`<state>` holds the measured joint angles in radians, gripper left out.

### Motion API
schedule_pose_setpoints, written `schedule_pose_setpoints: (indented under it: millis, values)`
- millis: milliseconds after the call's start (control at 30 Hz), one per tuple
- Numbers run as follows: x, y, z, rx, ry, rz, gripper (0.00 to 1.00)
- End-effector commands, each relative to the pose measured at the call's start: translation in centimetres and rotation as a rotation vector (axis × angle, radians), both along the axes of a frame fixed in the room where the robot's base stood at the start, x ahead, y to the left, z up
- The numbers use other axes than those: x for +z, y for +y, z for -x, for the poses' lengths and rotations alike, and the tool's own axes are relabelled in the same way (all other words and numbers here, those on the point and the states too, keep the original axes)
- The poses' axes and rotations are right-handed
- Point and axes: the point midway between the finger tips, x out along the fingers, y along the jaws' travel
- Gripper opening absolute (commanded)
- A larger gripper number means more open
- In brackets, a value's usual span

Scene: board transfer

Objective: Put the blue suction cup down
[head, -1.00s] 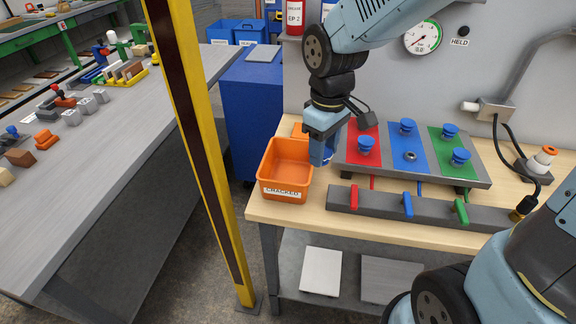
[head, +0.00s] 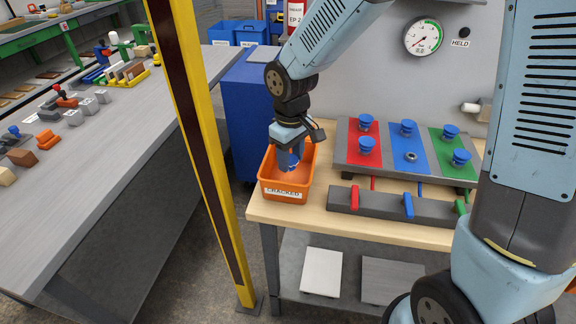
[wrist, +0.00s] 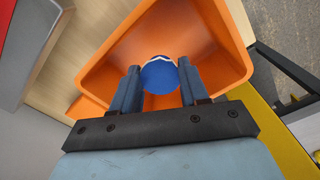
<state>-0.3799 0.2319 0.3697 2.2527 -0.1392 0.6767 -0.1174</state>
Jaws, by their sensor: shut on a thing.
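My gripper (head: 290,163) points down inside the mouth of the orange bin (head: 268,185), whose front label reads CRACKED. In the wrist view, my gripper (wrist: 159,88) is shut on a blue suction cup (wrist: 159,74), which sits between the two fingers. The bin's orange wall (wrist: 222,42) surrounds the cup there. The held cup is mostly hidden by the fingers in the head view. I cannot tell whether it touches the bin floor.
A rack with a red pad (head: 352,147), a blue pad (head: 408,146) and a green pad (head: 450,147) stands right of the bin, with several blue cups on it. A yellow post (head: 205,150) stands left of the table.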

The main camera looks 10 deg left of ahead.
Motion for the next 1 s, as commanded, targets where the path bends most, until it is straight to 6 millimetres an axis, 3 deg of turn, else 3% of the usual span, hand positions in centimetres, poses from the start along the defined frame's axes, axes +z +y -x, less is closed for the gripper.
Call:
schedule_pose_setpoints:
  millis: [300, 667, 700, 933, 1000]
  values:
    - [-3.4, 0.3, -0.2, 0.002, 0.001, 0.002, 0.09]
    - [-3.7, 0.3, -0.2, 0.001, -0.001, 0.001, 0.09]
    - [-3.7, 0.3, -0.2, 0.001, -0.001, 0.001, 0.46]
    - [-3.7, 0.3, -0.2, 0.001, -0.001, 0.001, 0.68]
    - [-3.7, 0.3, -0.2, 0.001, -0.001, 0.001, 0.70]
